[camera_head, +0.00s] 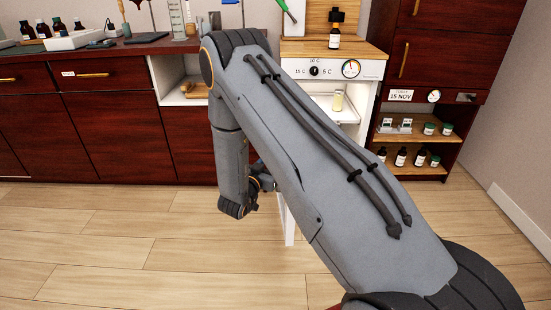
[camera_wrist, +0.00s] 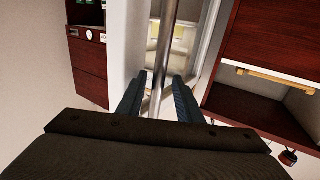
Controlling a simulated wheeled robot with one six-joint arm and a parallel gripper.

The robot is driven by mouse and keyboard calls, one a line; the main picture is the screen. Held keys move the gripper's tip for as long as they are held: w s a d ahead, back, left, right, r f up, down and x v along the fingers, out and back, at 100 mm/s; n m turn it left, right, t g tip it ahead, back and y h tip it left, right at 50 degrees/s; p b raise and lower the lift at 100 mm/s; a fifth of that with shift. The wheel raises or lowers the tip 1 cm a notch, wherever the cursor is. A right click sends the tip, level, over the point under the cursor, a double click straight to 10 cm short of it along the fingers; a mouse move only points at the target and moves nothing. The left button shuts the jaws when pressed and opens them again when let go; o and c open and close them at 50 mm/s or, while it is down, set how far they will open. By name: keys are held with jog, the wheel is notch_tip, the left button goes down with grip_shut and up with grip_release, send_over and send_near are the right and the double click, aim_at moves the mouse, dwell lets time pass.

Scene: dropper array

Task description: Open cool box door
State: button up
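The cool box (camera_head: 372,68) is the white unit with a dial and gauge at the back centre right. Its front stands open, showing a small bottle (camera_head: 337,100) on a white shelf. A white upright panel (camera_head: 288,220), seemingly its door edge-on, juts toward me, partly behind my arm. My gripper (camera_head: 262,185) is low, left of this panel. In the wrist view, a metal bar (camera_wrist: 166,50), apparently the door handle, runs between the fingers of my gripper (camera_wrist: 160,76). Gaps show on both sides of the bar, so the fingers appear open around it.
A shelf unit (camera_head: 410,145) with several bottles stands right of the cool box. The wooden floor (camera_head: 130,250) in front is clear. A red cabinet (camera_wrist: 270,40) is close at the right in the wrist view.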

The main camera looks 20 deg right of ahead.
jog(key=v, duration=0.7)
jog(key=shift+s+a+p, duration=0.15)
jog(key=shift+s+p, duration=0.05)
jog(key=shift+p, duration=0.1)
